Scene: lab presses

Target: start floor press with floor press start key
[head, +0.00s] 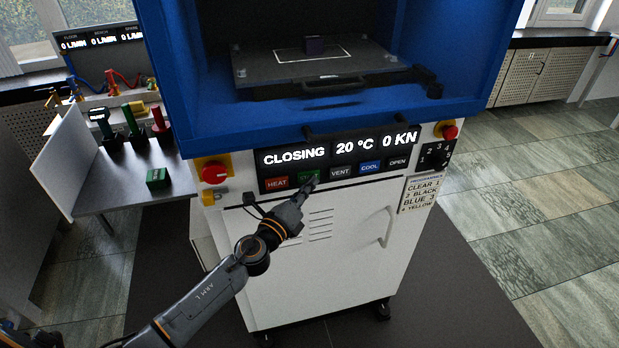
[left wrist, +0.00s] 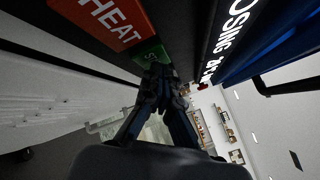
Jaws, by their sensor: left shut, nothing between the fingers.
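The floor press (head: 320,240) is a blue and white machine on castors. Its display (head: 337,147) reads CLOSING, 20 °C and 0 KN. Below the display is a key row with HEAT, a green key (head: 308,178), VENT, COOL and OPEN. The green start key also shows in the left wrist view (left wrist: 150,54), its label partly hidden by my fingers. My left gripper (head: 308,186) is shut and empty, with its fingertips at the green key. In the left wrist view the fingertips (left wrist: 157,72) appear to touch or nearly touch it. My right gripper is not in view.
Red stop buttons (head: 214,172) sit at both panel ends, with a numbered selector (head: 435,155) at the right. A dark block (head: 315,45) lies on the platen (head: 270,68) inside the press.

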